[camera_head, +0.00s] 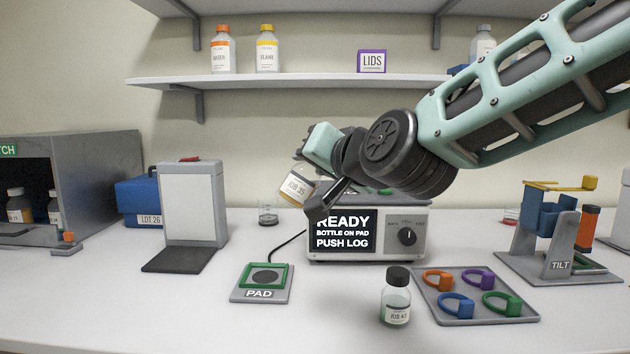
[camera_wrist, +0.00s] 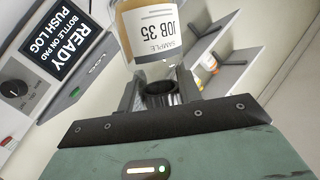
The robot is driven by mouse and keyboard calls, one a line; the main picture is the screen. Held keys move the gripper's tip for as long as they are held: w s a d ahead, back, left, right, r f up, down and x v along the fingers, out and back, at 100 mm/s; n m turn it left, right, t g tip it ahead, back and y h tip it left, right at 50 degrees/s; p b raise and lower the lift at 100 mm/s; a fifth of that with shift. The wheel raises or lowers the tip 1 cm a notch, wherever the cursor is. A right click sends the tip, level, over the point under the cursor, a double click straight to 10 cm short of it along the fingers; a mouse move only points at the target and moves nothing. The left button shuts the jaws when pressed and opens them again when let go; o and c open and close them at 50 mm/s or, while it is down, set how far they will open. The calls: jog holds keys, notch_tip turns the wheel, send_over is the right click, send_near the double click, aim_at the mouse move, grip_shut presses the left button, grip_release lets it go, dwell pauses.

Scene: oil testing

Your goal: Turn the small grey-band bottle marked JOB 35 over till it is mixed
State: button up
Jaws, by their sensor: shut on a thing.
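The small bottle marked JOB 35 (camera_head: 296,187) is held tilted in the air, in front of the left part of the machine with the READY screen. In the wrist view the bottle (camera_wrist: 153,35) shows its white label, a grey band and amber contents. My gripper (camera_wrist: 160,92) is shut on its dark neck or cap end. In the head view my gripper (camera_head: 312,172) partly hides the bottle, and its cap cannot be seen there.
A JOB 43 bottle (camera_head: 396,303) stands upright left of a tray of coloured rings (camera_head: 470,318). The PAD (camera_head: 262,295) is empty. The READY machine (camera_head: 372,250) stands behind. A TILT stand (camera_head: 556,262) is at right.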

jog(key=shift+r+n+p, duration=0.4)
jog(key=shift+p, duration=0.75)
jog(key=n+h+p, duration=0.1)
jog(key=n+p, duration=0.1)
jog(key=p, duration=0.2)
jog(key=shift+a+r, duration=0.1)
jog(key=n+p, duration=0.2)
jog(key=p, duration=0.1)
jog(key=shift+f+h+p, duration=0.2)
jog(key=shift+h+p, duration=0.15)
jog(key=shift+h, duration=0.05)
jog(key=shift+f+n, duration=0.25)
jog(key=shift+n, duration=0.25)
